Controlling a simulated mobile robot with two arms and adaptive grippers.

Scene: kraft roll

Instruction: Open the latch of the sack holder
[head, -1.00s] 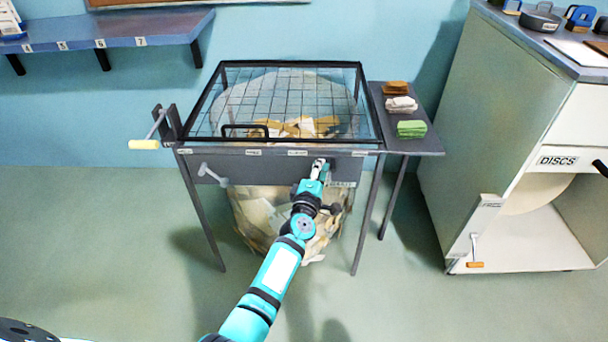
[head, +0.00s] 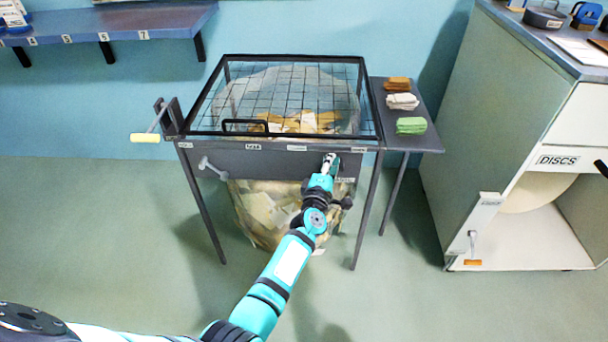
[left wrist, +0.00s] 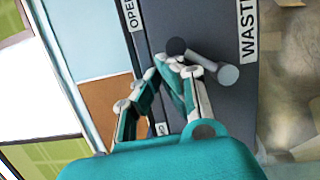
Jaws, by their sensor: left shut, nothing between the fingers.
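The sack holder is a dark metal frame with a grey front panel (head: 250,162) and a clear sack (head: 262,205) of paper scraps below. A grey lever (head: 212,168) sits on the panel's left part. In the left wrist view, a lever with a dark hub and grey round end (left wrist: 227,76) stands out from the panel, by my fingertips; I cannot tell if they touch it. It is largely hidden by my gripper in the head view. My left gripper (head: 330,160) is shut and empty at the panel's right part; it also shows in the left wrist view (left wrist: 173,66). My right gripper is out of view.
A black wire-grid lid (head: 290,95) with a handle covers the holder. A crank with a pale grip (head: 145,138) sticks out left. A side shelf (head: 428,142) holds folded cloths. A cabinet (head: 490,140) stands right. The floor in front is open.

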